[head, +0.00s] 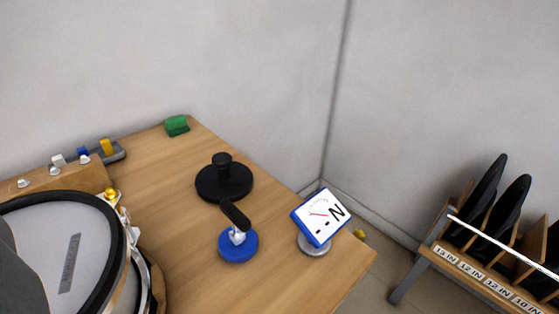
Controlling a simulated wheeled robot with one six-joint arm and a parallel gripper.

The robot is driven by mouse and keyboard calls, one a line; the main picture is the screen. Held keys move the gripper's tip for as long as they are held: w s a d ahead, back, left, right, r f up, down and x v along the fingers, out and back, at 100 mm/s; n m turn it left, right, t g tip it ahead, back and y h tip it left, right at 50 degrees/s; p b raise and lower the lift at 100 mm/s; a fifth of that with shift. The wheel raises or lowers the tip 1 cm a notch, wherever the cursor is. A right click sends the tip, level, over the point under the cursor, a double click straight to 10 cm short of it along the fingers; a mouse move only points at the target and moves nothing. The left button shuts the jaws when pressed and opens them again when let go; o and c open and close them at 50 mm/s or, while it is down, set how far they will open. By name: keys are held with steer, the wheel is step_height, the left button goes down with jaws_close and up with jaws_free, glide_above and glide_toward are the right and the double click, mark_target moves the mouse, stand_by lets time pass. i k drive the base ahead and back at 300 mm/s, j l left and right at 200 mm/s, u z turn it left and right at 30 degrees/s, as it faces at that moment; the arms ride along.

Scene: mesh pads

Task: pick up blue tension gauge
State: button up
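The blue tension gauge (318,217) stands near the right front corner of the wooden table (285,278). It has a blue square frame and a tilted white face with a red needle and a black letter N. Its round silver foot (313,245) rests on the tabletop. Nothing covers the gauge. My gripper does not show in the head view, so its opening and anything in it are hidden.
Left of the gauge are a blue round base with a black handle (238,245) and a black weighted disc (224,182). A drum (85,235) fills the lower left. A green block (176,126) lies at the back. A rack (470,265) stands right of the table.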

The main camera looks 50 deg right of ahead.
mark_target(319, 218)
steer(key=z, duration=1.2)
